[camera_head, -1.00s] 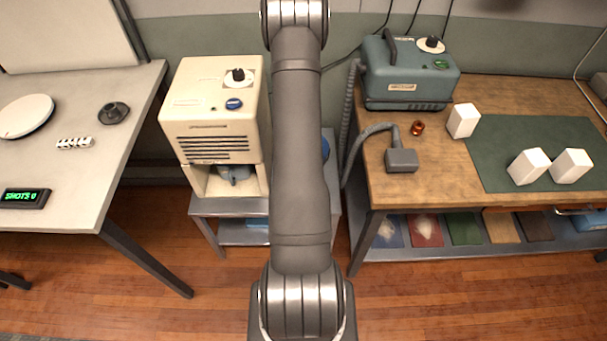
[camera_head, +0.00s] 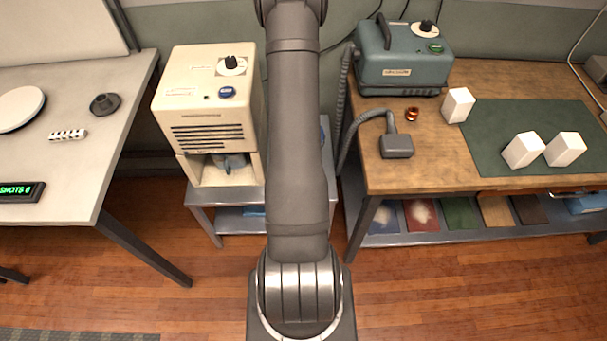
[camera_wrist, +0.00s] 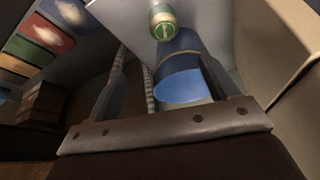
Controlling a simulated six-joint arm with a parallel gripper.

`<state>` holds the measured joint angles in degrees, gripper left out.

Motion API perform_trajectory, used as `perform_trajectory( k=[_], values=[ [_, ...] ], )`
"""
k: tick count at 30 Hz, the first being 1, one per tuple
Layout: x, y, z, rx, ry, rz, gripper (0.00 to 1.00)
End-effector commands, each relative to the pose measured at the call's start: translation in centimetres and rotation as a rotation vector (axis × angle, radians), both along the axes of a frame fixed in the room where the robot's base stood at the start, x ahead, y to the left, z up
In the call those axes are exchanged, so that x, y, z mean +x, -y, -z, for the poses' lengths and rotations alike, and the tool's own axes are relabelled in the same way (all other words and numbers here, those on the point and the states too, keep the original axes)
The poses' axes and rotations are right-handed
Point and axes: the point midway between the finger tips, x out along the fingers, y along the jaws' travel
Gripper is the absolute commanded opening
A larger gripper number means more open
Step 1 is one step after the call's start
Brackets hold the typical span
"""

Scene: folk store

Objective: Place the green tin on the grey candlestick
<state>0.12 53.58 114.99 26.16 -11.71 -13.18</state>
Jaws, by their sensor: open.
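The green tin (camera_wrist: 163,22) shows at the top centre of the wrist view, with a pale lid and a green band. My gripper (camera_wrist: 160,60) is open in the wrist view, its two fingers spread. The tin lies beyond the fingertips, apart from them. A dark grey, low, wide-based piece, apparently the grey candlestick (camera_head: 104,104), stands on the pale table at the left in the head view. It seems empty on top. The head view shows my arm but not its gripper, and I cannot make out the tin there.
A blue cylinder (camera_wrist: 180,82) lies close beyond the fingers. A cream machine (camera_head: 208,105) stands on a low metal stand, left of my arm. A teal machine (camera_head: 403,62) and several white blocks stand on the wooden bench (camera_head: 440,160). A white disc (camera_head: 18,108) lies near the candlestick.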

Motion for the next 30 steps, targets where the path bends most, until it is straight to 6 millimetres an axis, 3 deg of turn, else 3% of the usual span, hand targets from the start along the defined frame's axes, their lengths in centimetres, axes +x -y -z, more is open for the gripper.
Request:
perform_trajectory(
  k=[5, 22, 30],
  values=[
    [0.5, 0.0, 1.5, 0.0, -0.003, -0.002, 0.79],
    [3.8, 0.7, 9.7, 0.0, -0.002, -0.001, 0.79],
    [4.5, 0.9, 11.3, 0.0, 0.0, -0.001, 0.79]
  ],
)
